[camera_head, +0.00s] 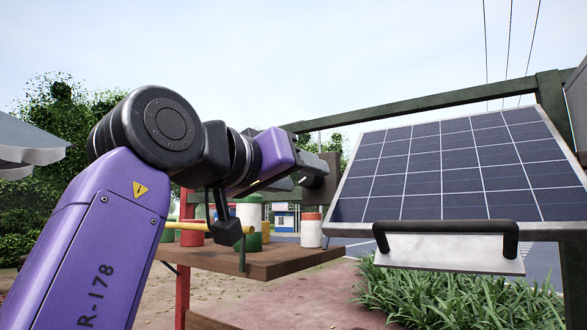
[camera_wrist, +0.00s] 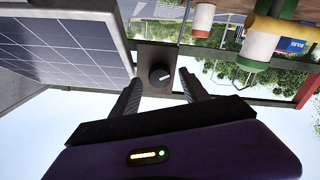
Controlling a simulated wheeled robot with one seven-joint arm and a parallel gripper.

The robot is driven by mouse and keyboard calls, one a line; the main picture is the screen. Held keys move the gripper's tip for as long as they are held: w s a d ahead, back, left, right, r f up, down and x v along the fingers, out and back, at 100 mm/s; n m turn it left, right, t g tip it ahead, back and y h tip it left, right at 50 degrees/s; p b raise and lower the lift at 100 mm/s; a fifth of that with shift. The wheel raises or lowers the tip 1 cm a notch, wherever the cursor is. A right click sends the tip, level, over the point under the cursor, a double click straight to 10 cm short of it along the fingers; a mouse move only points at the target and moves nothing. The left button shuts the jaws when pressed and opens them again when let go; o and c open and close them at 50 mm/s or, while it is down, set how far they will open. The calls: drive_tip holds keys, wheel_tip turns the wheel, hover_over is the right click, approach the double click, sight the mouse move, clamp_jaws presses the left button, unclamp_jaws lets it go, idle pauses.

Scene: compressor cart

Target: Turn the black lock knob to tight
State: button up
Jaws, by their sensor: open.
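The black lock knob (camera_wrist: 159,75) shows in the wrist view, round with a pale mark on its face, on a dark plate (camera_wrist: 154,53). My gripper (camera_wrist: 160,79) is open and empty, with one finger on each side of the knob in the picture. There are gaps between the fingers and the knob, and I see no contact. How far the fingertips are from it in depth is hard to tell. In the head view my gripper (camera_head: 284,184) is at the end of the purple arm, close to the dark mount, and the knob is hidden there.
A tilted solar panel (camera_head: 440,170) with a black handle (camera_head: 445,228) stands right of my gripper. A green frame bar (camera_head: 420,103) runs above. A wooden shelf (camera_head: 250,262) with several coloured canisters, one white and red (camera_head: 311,229), is below the arm.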

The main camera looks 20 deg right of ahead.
drive_tip(key=shift+w+d, duration=0.4)
drive_tip(key=shift+d, duration=0.1)
clamp_jaws()
